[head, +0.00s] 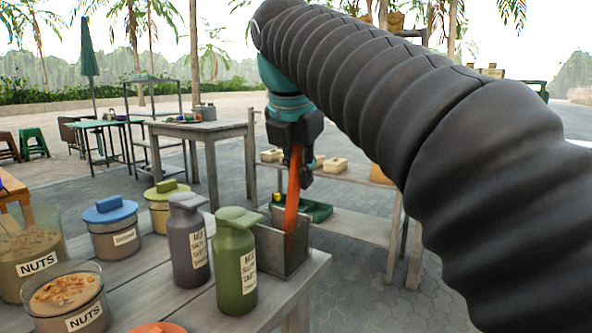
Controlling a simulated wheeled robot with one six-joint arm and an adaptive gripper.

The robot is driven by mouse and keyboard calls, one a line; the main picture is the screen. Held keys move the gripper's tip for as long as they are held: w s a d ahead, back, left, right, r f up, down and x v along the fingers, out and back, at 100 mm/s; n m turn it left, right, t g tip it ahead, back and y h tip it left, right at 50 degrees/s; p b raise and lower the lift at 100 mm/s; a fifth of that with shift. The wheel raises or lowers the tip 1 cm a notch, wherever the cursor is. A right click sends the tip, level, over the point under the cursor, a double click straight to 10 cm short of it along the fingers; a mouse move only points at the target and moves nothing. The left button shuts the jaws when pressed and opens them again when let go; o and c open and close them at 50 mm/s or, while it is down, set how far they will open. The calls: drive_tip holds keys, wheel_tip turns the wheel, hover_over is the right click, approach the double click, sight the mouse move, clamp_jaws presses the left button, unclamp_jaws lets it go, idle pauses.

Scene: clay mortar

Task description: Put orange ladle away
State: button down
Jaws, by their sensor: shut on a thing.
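The orange ladle (292,195) hangs nearly upright from my gripper (296,160), which is shut on its upper part. Its lower end reaches into an open grey box-like holder (270,255) at the right corner of the wooden table. The near wall seems partly cut by the ladle's lower end, and I cannot tell whether the ladle touches the bottom. My arm comes in from the right and hides the area behind it.
A green bottle (235,265) and a grey bottle (188,240) stand close left of the holder. Jars, including a blue-lidded one (112,228) and nuts containers (70,300), fill the table's left. An orange object (158,328) shows at the bottom edge. A low shelf (345,215) stands behind.

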idle(0.3)
drive_tip(key=c, duration=1.2)
unclamp_jaws()
